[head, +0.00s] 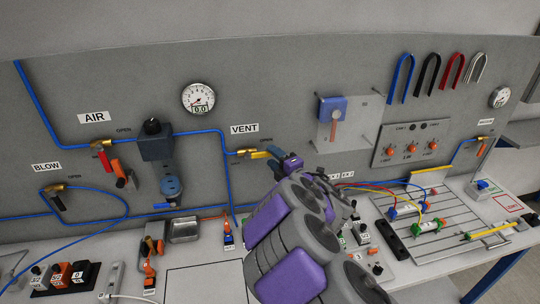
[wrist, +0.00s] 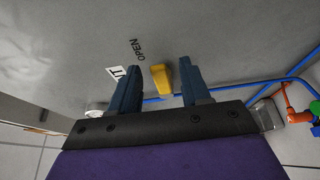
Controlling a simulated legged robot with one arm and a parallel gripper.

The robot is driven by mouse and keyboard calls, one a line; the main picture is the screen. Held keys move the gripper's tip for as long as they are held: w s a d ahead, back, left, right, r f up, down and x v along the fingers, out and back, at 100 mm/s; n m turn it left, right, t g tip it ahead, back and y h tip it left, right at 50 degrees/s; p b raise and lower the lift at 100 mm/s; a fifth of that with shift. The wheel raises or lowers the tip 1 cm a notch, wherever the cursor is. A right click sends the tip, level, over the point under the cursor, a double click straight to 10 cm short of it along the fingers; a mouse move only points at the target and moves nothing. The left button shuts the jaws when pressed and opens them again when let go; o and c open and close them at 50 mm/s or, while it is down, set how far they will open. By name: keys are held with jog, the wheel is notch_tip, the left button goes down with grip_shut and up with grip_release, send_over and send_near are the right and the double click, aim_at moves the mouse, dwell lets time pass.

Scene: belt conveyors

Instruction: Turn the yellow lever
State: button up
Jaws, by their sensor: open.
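The yellow lever (head: 261,155) is on the valve below the VENT label on the grey panel, to the right of its brass fitting. In the wrist view the yellow lever (wrist: 161,79) shows between my two dark blue fingers, with a gap on each side. My gripper (wrist: 159,68) is open, with its fingers reaching toward the panel around the lever. In the head view my gripper (head: 275,159) is at the lever's right end, and my purple and grey arm covers the area below and right of it. Whether a finger touches the lever I cannot tell.
A blue air line (head: 205,132) runs along the panel to this valve. A red-handled valve (head: 104,160) and a pressure gauge (head: 199,98) are to the left. A blue switch box (head: 332,108) is to the right. The bench below holds several small devices.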

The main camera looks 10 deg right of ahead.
aim_at(266, 156)
jog(key=shift+w+a, duration=1.15)
jog(key=shift+a, duration=0.1)
jog(key=shift+d, duration=0.55)
jog(key=shift+c, duration=0.4)
jog(key=shift+a, duration=0.2)
grip_shut()
